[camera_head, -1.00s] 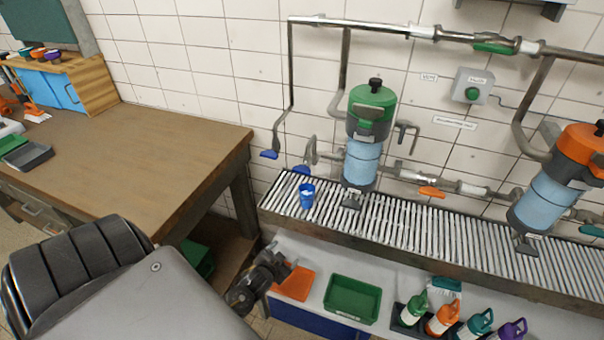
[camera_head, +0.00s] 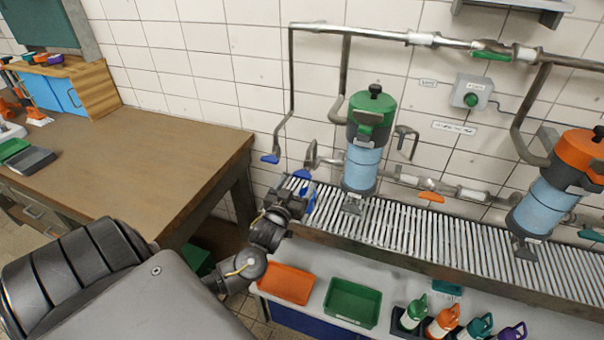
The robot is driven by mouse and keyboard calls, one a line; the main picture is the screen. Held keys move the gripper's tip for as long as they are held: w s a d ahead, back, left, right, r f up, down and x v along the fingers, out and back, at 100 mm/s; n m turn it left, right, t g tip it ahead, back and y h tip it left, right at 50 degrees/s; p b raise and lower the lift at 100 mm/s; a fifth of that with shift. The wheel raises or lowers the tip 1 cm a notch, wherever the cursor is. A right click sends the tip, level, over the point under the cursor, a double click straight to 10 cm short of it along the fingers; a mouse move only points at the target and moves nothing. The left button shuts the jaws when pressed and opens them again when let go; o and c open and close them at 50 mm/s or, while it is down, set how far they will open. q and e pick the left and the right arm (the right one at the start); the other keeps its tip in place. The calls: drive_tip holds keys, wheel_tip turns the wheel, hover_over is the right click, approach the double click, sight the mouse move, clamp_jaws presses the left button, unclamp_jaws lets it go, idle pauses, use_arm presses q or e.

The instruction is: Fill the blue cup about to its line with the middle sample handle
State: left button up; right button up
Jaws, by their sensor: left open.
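The blue cup (camera_head: 309,201) stands on the slatted grating (camera_head: 420,228), left of the green-topped filter, partly hidden by my left gripper. My left gripper (camera_head: 301,194) is at the cup's left side with its jaws open; whether a finger touches the cup I cannot tell. The cup's line cannot be made out. A blue handle (camera_head: 270,158) hangs at the end of the thin left pipe. A second blue handle (camera_head: 300,174) sits just above the cup. An orange handle (camera_head: 431,197) is on the low pipe to the right. Which is the middle sample handle is unclear. My right gripper is not in view.
A green-topped filter (camera_head: 362,155) and an orange-topped filter (camera_head: 548,190) stand over the grating. Below are an orange tray (camera_head: 286,284), a green tray (camera_head: 352,302) and several bottles. A wooden table (camera_head: 130,160) is at left, its right part clear.

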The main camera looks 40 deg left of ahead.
sight(301, 177)
use_arm(q)
drive_tip(key=shift+p+x, duration=0.4)
drive_tip(key=shift+x, duration=2.3)
drive_tip(key=c, duration=1)
drive_tip(key=shift+n, duration=1.2)
drive_tip(key=o, duration=1)
drive_tip(key=shift+s, duration=0.15)
drive_tip(key=b+v, duration=0.2)
drive_tip(key=v, duration=0.8)
drive_tip(key=shift+s+d, duration=0.15)
drive_tip(key=shift+s, duration=0.1)
